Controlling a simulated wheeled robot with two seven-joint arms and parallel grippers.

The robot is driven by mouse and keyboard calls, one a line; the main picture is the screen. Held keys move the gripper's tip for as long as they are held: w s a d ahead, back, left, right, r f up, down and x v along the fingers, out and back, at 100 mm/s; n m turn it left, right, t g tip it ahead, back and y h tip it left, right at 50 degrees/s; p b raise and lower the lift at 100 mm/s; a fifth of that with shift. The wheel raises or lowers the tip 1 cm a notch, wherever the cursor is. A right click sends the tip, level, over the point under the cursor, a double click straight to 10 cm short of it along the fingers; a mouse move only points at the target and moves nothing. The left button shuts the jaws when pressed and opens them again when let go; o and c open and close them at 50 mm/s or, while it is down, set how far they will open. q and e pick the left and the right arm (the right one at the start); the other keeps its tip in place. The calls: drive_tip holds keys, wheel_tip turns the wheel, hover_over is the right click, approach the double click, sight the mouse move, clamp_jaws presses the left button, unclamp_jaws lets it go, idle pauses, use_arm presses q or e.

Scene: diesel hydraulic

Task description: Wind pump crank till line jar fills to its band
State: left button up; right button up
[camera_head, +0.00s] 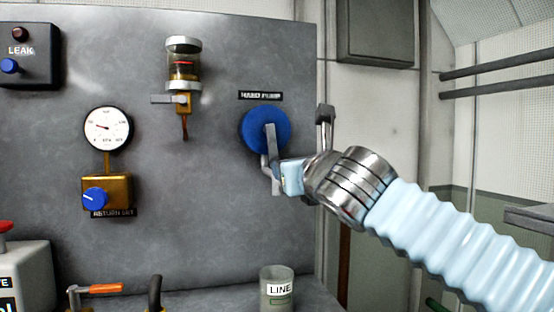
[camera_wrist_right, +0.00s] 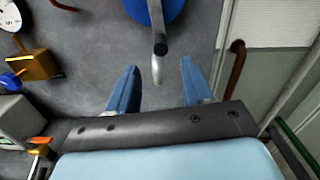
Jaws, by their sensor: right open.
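The hand pump is a blue disc (camera_head: 256,128) on the grey panel, with a grey crank arm (camera_head: 268,142) whose grip end points down. In the right wrist view the crank handle (camera_wrist_right: 157,64) reaches down toward the gap between my fingers. My right gripper (camera_head: 284,178) is open at the crank's lower end; its blue fingers (camera_wrist_right: 157,84) stand on either side of the handle's tip, with gaps. The line jar (camera_head: 276,275) is a clear jar labelled LINE below the pump, with a greenish mark under the label; its fill level is hard to tell. My left gripper is out of view.
A sight glass (camera_head: 183,65), a gauge (camera_head: 108,129) and a blue return knob (camera_head: 95,198) are on the panel left of the pump. An orange-handled valve (camera_head: 96,289) is at lower left. A brown pipe (camera_wrist_right: 233,75) runs right of my fingers.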

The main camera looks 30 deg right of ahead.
sight(274, 146)
drive_tip(key=p+x, duration=0.1)
drive_tip(key=x, duration=1)
drive_tip(key=shift+w+d, duration=0.15)
drive_tip(key=shift+w, duration=0.1)
clamp_jaws()
